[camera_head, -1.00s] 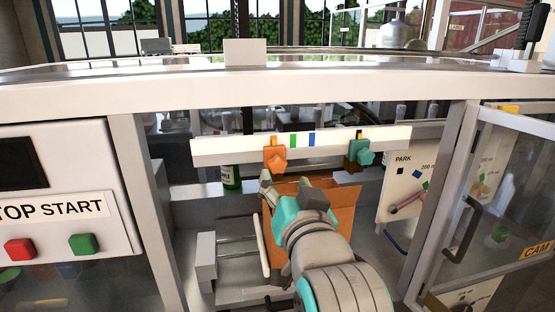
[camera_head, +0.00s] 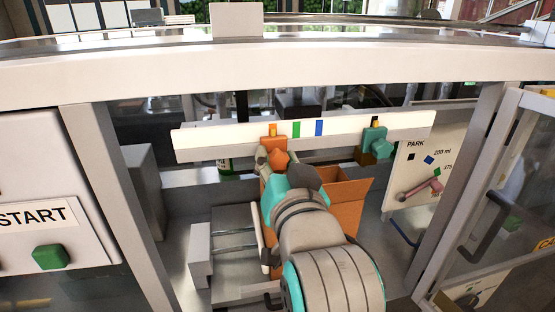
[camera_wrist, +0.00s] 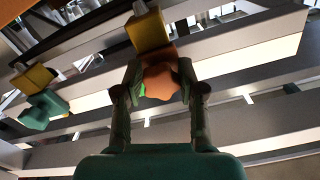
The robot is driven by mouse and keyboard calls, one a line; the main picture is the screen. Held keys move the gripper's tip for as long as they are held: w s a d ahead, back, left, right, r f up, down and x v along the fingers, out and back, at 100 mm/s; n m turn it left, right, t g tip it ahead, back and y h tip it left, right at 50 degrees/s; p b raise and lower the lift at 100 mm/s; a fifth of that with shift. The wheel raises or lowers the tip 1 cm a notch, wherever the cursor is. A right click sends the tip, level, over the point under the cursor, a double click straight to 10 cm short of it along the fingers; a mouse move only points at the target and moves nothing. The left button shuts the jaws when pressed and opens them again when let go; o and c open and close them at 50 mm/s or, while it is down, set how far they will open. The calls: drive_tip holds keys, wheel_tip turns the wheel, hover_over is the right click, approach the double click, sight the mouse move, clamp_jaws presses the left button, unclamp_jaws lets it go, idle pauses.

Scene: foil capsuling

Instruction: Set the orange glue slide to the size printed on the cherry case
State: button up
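The orange glue slide (camera_head: 279,158) sits at the left part of the white rail (camera_head: 225,138), left of the green and blue marks. My gripper (camera_head: 268,160) is at this slide. In the wrist view, the fingers (camera_wrist: 160,92) stand apart on either side of the orange knob (camera_wrist: 160,77); firm contact cannot be told. A teal slide (camera_head: 377,143) sits near the rail's right end by a dark mark. An open orange-brown box (camera_head: 345,195) stands behind my arm. No printed size shows on it, and I cannot tell whether it is the cherry case.
A white panel (camera_head: 408,165) at right reads PARK and 200 ml beside coloured marks, with another label partly cut off. A frame post (camera_head: 465,190) and glazed door (camera_head: 510,200) bound the opening at right. A green button (camera_head: 50,257) is at left.

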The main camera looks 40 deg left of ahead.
sight(296, 148)
clamp_jaws()
drive_tip(key=shift+w+d, duration=1.25)
drive_tip(key=shift+w, duration=0.3)
drive_tip(key=o, duration=0.8)
unclamp_jaws()
drive_tip(key=shift+f, duration=0.1)
drive_tip(key=v, duration=0.7)
drive_tip(key=shift+s+d, duration=0.1)
drive_tip(key=shift+d, duration=0.05)
